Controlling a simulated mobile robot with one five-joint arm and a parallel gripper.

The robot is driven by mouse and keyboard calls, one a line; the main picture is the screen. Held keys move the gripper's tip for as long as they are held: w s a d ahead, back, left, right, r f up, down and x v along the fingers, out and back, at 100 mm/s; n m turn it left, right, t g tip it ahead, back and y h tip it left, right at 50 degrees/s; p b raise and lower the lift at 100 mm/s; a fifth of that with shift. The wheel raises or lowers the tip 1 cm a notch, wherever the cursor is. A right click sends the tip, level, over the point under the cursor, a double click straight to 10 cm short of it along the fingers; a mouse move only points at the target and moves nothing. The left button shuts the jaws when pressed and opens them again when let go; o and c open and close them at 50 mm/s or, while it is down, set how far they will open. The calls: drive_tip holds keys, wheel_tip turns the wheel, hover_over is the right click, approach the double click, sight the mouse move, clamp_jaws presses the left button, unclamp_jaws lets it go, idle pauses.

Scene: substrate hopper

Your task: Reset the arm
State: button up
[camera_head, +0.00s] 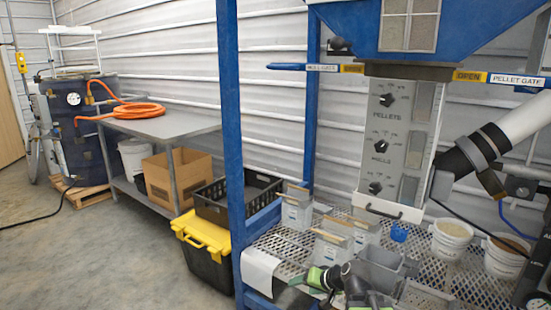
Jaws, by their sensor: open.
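My arm shows low in the head camera view, as dark grey and green parts at the bottom centre. My gripper (308,282) is at its left end, in front of the perforated metal shelf (470,286). It is open, and I see nothing held in it. The fingertips are small and partly hard to make out against the shelf and the white sheet beside them.
A blue frame post (231,140) stands just left of my arm. Grey bins (380,268) and white buckets (451,240) crowd the shelf under the hopper panel (398,140). A black and yellow tote (203,250) stands on the floor; open floor lies farther left.

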drive_tip(key=s+d+f+n+g+h, duration=0.1)
drive_tip(key=s+d+f+g+h, duration=0.2)
drive_tip(key=s, duration=0.3)
drive_tip(key=s+d+f+g+h, duration=0.3)
drive_tip(key=s+d+f, duration=0.1)
drive_tip(key=s, duration=0.2)
wheel_tip(320, 180, up, 24)
drive_tip(key=p, duration=2.4)
drive_tip(key=shift+s+g, duration=0.3)
drive_tip(key=shift+s, duration=0.05)
